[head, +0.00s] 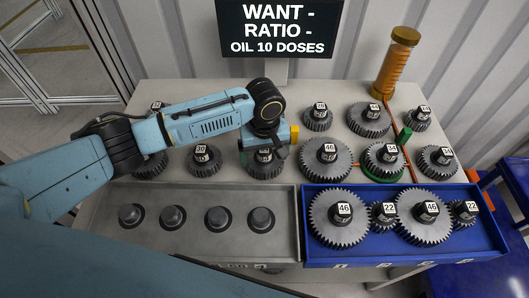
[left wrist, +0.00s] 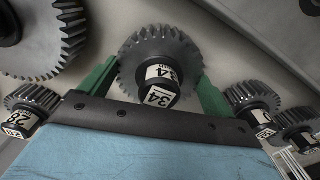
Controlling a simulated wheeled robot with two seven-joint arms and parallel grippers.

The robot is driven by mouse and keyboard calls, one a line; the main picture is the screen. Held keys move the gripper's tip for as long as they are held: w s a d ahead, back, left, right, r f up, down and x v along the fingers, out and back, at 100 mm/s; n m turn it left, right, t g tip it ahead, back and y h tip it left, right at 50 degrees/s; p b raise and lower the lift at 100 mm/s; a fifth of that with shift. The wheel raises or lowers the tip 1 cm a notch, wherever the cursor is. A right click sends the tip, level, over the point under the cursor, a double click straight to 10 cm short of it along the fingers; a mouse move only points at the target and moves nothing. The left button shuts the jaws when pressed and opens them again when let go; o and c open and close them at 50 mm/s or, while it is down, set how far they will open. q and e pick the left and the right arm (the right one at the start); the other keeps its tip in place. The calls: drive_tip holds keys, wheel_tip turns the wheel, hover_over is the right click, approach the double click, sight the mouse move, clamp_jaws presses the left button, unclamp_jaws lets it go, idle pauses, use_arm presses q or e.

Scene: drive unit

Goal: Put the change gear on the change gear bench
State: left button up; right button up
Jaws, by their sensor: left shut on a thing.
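My left gripper (head: 266,148) reaches over the grey bench (head: 228,165) from the left. Its green fingers (left wrist: 212,96) are shut on a dark toothed change gear (left wrist: 160,50) with a black hub marked 34. In the head view the same gear (head: 262,172) shows partly below the gripper, in the middle gear row. I cannot tell whether it touches the bench. My right gripper is not in view.
Several other gears stand close by, such as one marked 30 (head: 201,160) and one marked 46 (head: 325,165). A grey tray (head: 190,250) with bare pegs and a blue tray (head: 480,243) with gears lie in front. An orange bottle (head: 396,62) stands at the back right.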

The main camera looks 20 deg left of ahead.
use_arm(q)
drive_tip(key=o, duration=1.3)
wheel_tip(320, 180, up, 12)
drive_tip(key=shift+r+p, duration=0.2)
drive_tip(key=shift+p, duration=0.5)
